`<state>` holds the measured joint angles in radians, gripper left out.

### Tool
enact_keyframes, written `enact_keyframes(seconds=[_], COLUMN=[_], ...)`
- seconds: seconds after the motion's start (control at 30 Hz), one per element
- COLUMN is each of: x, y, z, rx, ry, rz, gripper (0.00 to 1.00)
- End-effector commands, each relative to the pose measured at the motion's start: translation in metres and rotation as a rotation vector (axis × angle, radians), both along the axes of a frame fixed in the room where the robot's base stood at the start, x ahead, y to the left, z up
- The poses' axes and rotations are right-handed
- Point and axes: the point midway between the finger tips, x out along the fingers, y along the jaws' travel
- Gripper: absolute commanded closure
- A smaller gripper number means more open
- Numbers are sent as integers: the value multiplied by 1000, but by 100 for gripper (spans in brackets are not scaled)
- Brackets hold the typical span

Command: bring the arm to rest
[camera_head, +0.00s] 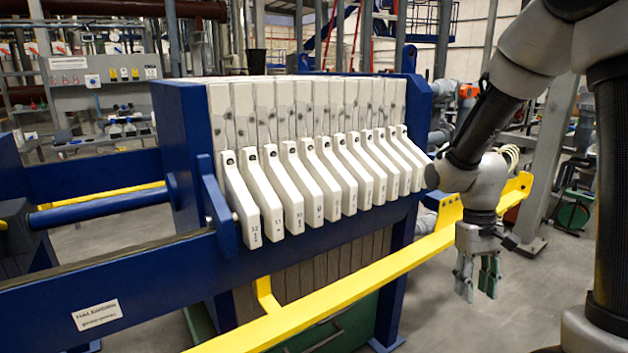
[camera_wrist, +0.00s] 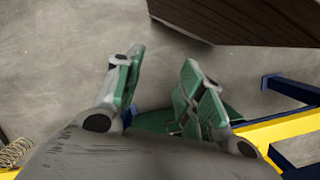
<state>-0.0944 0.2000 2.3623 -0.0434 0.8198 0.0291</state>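My gripper (camera_head: 477,279) hangs at the right of the head view, pointing down, on the near side of the yellow rail and apart from the press plates. Its green-padded fingers stand apart with nothing between them. In the wrist view the open gripper (camera_wrist: 155,92) shows bare grey floor beyond its fingers. My arm is bent, coming down from the top right. The filter press (camera_head: 182,120) has a blue frame and a row of several white plates (camera_head: 316,188) with numbered handles, left of my gripper.
A yellow rail (camera_head: 360,287) runs along the front of the press and passes close to my gripper. A blue beam (camera_head: 110,290) crosses the lower left. A grey panel (camera_head: 105,82) stands behind at the left.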

Motion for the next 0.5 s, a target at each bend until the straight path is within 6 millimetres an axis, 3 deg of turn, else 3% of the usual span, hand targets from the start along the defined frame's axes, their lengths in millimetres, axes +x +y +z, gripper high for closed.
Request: enact_keyframes(seconds=[0.03,0.2,0.5], x=[-13,-59,-104], y=[-3,-8,-16], z=[22,79,148], rx=[8,31,60], ry=[-23,-110,-433], rz=[-2,-25,-72], gripper=[61,61,61])
